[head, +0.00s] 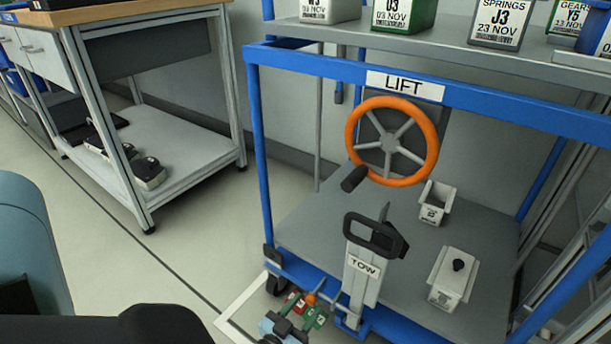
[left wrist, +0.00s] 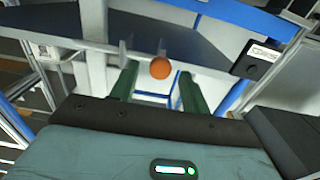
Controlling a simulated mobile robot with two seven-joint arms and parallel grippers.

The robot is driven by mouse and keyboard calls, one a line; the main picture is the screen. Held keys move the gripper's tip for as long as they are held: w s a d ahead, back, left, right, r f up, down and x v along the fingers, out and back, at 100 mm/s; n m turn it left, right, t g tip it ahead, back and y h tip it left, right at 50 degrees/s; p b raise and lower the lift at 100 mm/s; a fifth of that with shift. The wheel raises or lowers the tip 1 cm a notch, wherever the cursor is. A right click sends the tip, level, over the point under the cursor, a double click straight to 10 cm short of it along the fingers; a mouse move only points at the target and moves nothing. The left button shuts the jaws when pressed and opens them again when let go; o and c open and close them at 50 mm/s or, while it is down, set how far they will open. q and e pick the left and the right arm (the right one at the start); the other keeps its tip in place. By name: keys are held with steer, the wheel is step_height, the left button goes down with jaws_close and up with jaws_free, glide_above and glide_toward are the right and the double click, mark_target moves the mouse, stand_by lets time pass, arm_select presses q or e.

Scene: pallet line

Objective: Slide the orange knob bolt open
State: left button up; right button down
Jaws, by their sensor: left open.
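The orange knob (head: 310,298) sits low at the front of the blue-framed cart, left of the TOW handle (head: 362,275). It shows as a round orange ball (left wrist: 160,68) in the left wrist view. My left gripper (head: 306,309) is at the knob, low in the head view. Its two green fingers (left wrist: 158,82) are apart, and the knob appears in the gap between them near the tips. I see a gap on each side of the knob; whether it is fully between the fingers in depth I cannot tell. The bolt's body is mostly hidden. My right gripper is not in view.
The cart carries an orange handwheel (head: 432,150) under a LIFT sign (head: 405,86), and small grey bins (head: 434,204) on its lower deck. Labelled boxes line the upper shelf (head: 450,55). A workbench (head: 185,150) stands left, with open floor between.

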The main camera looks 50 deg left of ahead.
arm_select(q)
steer(key=shift+w+a, duration=0.1)
steer(key=shift+w, duration=0.2)
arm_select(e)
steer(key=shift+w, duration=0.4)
arm_select(q)
steer(key=shift+c, duration=0.7)
steer(key=c, duration=0.7)
jaws_close()
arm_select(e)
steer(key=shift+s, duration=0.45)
